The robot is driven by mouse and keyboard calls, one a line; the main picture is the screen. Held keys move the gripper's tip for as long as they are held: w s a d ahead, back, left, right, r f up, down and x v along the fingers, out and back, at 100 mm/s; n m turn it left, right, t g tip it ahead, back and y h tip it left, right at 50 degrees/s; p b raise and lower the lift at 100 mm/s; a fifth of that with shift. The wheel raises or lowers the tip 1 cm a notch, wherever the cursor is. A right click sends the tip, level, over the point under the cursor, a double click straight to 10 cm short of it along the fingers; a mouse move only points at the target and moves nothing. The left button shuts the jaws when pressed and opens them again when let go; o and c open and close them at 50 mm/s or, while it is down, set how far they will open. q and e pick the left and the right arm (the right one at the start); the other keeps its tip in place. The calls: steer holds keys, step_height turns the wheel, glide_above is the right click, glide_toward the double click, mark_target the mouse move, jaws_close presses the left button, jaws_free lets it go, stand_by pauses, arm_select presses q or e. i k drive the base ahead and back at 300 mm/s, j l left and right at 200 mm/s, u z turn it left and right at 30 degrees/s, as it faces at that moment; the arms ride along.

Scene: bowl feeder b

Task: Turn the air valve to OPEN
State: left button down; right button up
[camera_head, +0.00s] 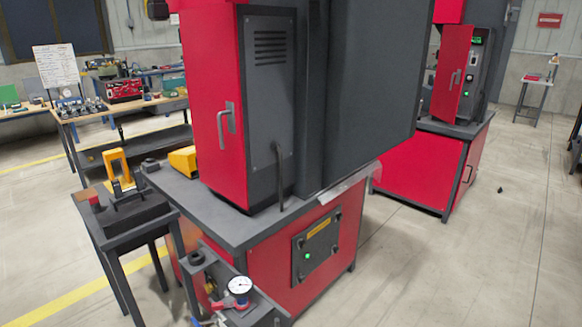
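A white round pressure gauge (240,285) sits low on a small air unit at the front corner of the red and grey machine (265,265). A small blue part (196,321) shows beside and below the gauge at the bottom edge of the picture. It may belong to the air valve, but it is too small and cut off to tell its position. Neither of my grippers is in view.
A dark side stand with a yellow fixture (118,165) stands left of the machine. A second red machine (415,170) is behind at right. Workbenches (165,104) line the back left. The floor (440,270) at front right is clear.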

mark_target(209, 287)
steer(key=i+j, duration=0.15)
steer(key=j, duration=0.2)
steer(key=i+j, duration=0.15)
steer(key=j, duration=0.2)
steer(key=i+j, duration=0.15)
steer(key=j, duration=0.2)
steer(key=i+j, duration=0.15)
steer(key=j, duration=0.2)
